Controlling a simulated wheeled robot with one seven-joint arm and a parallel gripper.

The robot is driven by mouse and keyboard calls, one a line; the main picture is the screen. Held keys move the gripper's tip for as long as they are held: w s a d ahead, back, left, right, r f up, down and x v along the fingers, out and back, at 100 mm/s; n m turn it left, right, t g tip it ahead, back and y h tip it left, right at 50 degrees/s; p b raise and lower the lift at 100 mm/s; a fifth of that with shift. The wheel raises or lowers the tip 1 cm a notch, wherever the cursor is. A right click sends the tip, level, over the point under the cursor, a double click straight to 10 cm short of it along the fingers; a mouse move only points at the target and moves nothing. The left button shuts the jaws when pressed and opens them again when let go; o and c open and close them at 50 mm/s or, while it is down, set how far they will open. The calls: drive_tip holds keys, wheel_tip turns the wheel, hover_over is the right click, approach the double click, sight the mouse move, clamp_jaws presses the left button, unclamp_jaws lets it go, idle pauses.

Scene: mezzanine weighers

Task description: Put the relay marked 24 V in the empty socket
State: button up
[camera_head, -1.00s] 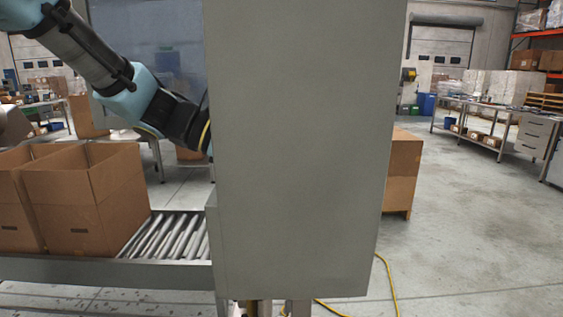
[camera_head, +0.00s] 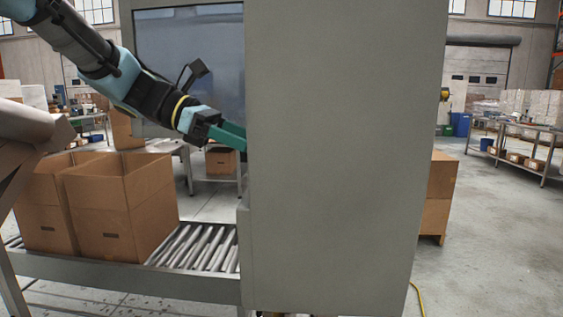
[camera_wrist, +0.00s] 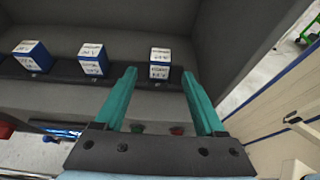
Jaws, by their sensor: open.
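Three blue-and-white block-shaped relays stand in a row on a dark strip inside a grey housing in the wrist view: a left one (camera_wrist: 32,57), a middle one (camera_wrist: 92,61) and a right one (camera_wrist: 160,64). Their white faces carry print too small to read, so I cannot tell which is marked 24 V. My gripper (camera_wrist: 160,76) is open and empty, its teal fingers pointing towards the right relay, one to each side of it in the picture. In the head view, my gripper (camera_head: 233,136) is partly hidden behind the cabinet's edge. I cannot make out an empty socket.
A tall grey cabinet (camera_head: 340,150) blocks the middle of the head view. Open cardboard boxes (camera_head: 120,215) stand on a roller conveyor (camera_head: 195,246) at left. Open floor (camera_head: 490,240) is at right.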

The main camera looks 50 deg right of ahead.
drive_tip(key=shift+w+a+r, duration=0.25)
drive_tip(key=shift+w+a, duration=0.05)
drive_tip(key=shift+w, duration=0.15)
drive_tip(key=w+a+f+m+t+y, duration=0.15)
drive_tip(key=w+a+f+t, duration=0.25)
drive_tip(key=w+a+f, duration=0.45)
drive_tip(key=w+a+f+m+t+y, duration=0.15)
drive_tip(key=w+a+f+t, duration=0.3)
drive_tip(key=a+f, duration=0.55)
drive_tip(key=w+a+f+m+t+y, duration=0.1)
drive_tip(key=a+f+m+t+y, duration=0.1)
drive_tip(key=a, duration=0.9)
drive_tip(key=w+a+f+m+t+y, duration=0.1)
drive_tip(key=a+f, duration=0.4)
drive_tip(key=a, duration=0.7)
drive_tip(key=shift+w+a+m+t+y, duration=0.25)
drive_tip(key=shift+m+t+y, duration=0.3)
drive_tip(key=shift+m+y, duration=0.5)
drive_tip(key=shift+r, duration=0.1)
